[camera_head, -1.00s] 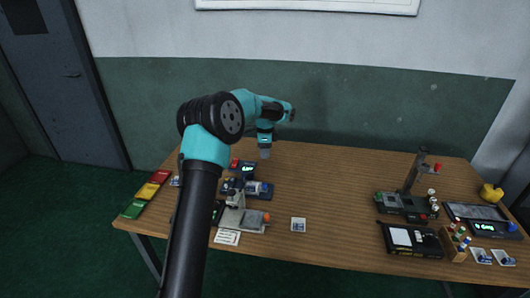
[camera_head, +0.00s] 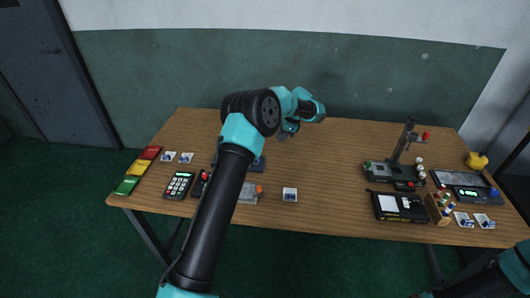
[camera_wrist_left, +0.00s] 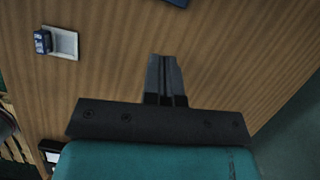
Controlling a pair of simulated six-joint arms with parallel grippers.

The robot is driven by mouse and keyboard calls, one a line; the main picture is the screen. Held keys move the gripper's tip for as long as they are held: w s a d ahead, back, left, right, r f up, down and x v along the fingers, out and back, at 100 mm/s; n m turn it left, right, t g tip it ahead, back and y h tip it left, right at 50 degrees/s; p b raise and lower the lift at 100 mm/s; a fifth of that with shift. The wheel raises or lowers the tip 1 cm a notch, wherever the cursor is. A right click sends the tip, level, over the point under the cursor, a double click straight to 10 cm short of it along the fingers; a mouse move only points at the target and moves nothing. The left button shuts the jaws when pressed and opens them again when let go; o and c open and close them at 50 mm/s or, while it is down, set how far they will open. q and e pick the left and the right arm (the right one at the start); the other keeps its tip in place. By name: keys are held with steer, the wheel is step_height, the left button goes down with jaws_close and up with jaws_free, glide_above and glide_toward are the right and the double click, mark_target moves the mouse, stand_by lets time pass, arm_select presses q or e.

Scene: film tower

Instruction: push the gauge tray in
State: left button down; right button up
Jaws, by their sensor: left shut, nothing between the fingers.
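A dark gauge stand (camera_head: 392,172) with an upright post and a red knob stands at the right of the table. A small dark part with a red front (camera_head: 405,185) sits at its front edge, which looks like the gauge tray. How far it sticks out is too small to tell. My left gripper (camera_head: 289,128) is above the table's back middle, well to the left of the stand. In the left wrist view its fingers (camera_wrist_left: 166,78) are together and empty over bare wood. My right gripper is not in view; only part of that arm shows at bottom right.
A black box with a white label (camera_head: 399,206) lies in front of the stand. A wooden vial rack (camera_head: 440,208) and a display device (camera_head: 465,188) are to its right. A white dish with a blue piece (camera_head: 290,195) lies mid-front. The table between is clear.

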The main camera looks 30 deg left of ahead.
arm_select(q)
steer(key=x, duration=1)
steer(key=s+a, duration=0.1)
steer(key=a, duration=0.1)
steer(key=shift+s+a, duration=0.35)
steer(key=shift+a, duration=0.05)
steer(key=shift+s+a, duration=0.2)
steer(key=shift+a, duration=0.1)
steer(key=shift+a, duration=0.1)
steer(key=a, duration=0.1)
steer(key=s+a, duration=0.1)
steer(key=a, duration=0.1)
steer(key=shift+s+a, duration=0.4)
steer(key=shift+w+d+f, duration=0.1)
steer(key=shift+d, duration=0.05)
